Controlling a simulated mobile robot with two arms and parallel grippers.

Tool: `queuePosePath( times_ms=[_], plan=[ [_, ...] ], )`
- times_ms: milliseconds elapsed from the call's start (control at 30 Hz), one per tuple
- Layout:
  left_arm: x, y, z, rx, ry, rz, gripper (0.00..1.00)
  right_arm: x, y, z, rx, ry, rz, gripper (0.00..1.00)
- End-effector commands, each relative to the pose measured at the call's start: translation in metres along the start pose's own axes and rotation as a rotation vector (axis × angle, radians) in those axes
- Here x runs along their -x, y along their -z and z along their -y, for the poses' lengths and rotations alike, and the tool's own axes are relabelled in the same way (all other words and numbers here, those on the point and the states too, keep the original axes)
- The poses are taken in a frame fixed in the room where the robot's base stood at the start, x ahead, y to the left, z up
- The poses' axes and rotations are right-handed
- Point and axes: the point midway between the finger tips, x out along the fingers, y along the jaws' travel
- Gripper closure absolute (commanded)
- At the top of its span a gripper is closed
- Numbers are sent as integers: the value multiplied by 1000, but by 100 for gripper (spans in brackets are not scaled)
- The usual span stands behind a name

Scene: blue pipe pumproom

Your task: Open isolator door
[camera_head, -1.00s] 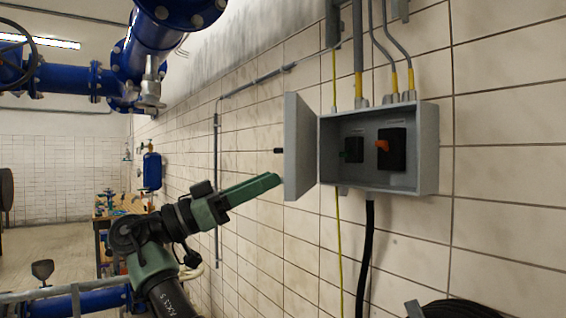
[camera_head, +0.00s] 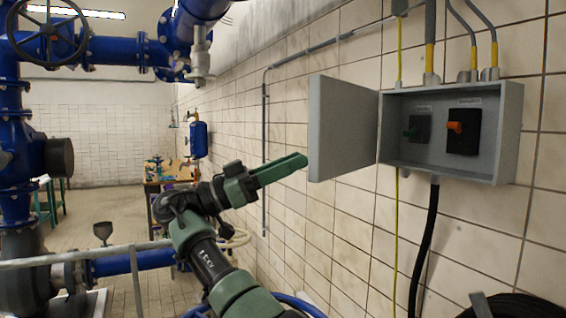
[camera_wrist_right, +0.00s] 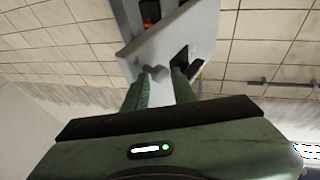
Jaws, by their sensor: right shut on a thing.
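The isolator box (camera_head: 510,120) is a grey wall cabinet with its door (camera_head: 343,130) standing well open to the left. Inside are a black switch with an orange knob (camera_head: 454,127) and a darker switch with a green knob (camera_head: 411,132). My right gripper (camera_head: 303,160) is at the free left edge of the door and is shut on it. In the right wrist view, the fingers (camera_wrist_right: 162,88) stand slightly apart at the pale door (camera_wrist_right: 195,30), with small grey round parts by the tips. Exactly which part is held cannot be told. My left gripper is not in view.
Conduits and cables run into the box from above, and a black cable (camera_head: 425,240) hangs below. Blue pipes (camera_head: 115,50) with a handwheel (camera_head: 45,32) fill the left. A grey rail (camera_head: 80,257) crosses low left.

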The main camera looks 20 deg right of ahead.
Motion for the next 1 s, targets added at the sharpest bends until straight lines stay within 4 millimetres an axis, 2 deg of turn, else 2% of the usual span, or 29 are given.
queuePosePath(
  times_ms=[33, 67, 100, 1000],
  plan=[
    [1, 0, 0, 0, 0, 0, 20, -8, 3, 3, -3, 2, 0, 100],
    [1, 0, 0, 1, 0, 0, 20, -8, 3, 3, -3, 2, 0, 68],
    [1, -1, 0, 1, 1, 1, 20, -8, 3, 3, -3, 2, 0, 57],
    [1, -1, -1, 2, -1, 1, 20, -6, 1, 3, 4, 3, -4, 57]
  ],
)
